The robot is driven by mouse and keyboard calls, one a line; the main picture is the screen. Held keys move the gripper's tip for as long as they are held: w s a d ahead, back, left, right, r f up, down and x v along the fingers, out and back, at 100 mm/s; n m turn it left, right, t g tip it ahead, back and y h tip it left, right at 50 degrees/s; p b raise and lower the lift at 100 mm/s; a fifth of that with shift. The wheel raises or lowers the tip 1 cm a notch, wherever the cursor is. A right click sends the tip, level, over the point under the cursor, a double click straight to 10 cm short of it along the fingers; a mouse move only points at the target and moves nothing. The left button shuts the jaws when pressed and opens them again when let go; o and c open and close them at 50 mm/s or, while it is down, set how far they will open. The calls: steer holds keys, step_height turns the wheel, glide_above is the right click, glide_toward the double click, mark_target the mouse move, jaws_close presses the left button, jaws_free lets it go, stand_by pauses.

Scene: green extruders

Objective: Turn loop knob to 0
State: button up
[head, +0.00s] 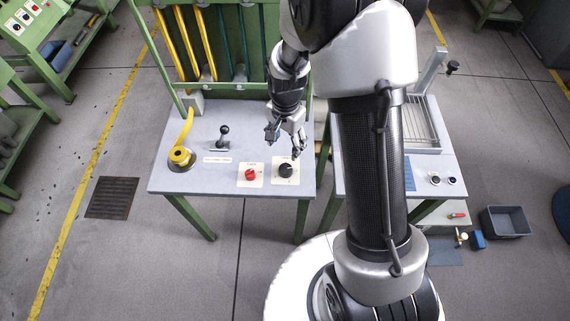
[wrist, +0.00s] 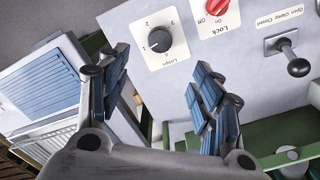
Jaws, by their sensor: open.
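The loop knob (wrist: 159,40) is black and round, on a white plate marked "Loops" with small numerals around it. In the head view the loop knob (head: 286,170) is at the front right of the grey worktop. I cannot tell for sure which numeral its pointer faces. My gripper (head: 286,142) is above and just behind the knob, with its fingers apart. In the wrist view my gripper (wrist: 158,75) is open and empty, and the knob shows beyond the gap between the fingertips, not touched by them.
A red lock knob (head: 250,174) is just left of the loop knob. The green frame (head: 225,88) rises behind. A second table with a slotted tray (head: 414,125) is on the right.

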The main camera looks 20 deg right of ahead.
mark_target(286, 168)
step_height(286, 168, down, 14)
steer(key=b, duration=0.3)
steer(key=shift+b, duration=0.35)
steer(key=c, duration=1.1)
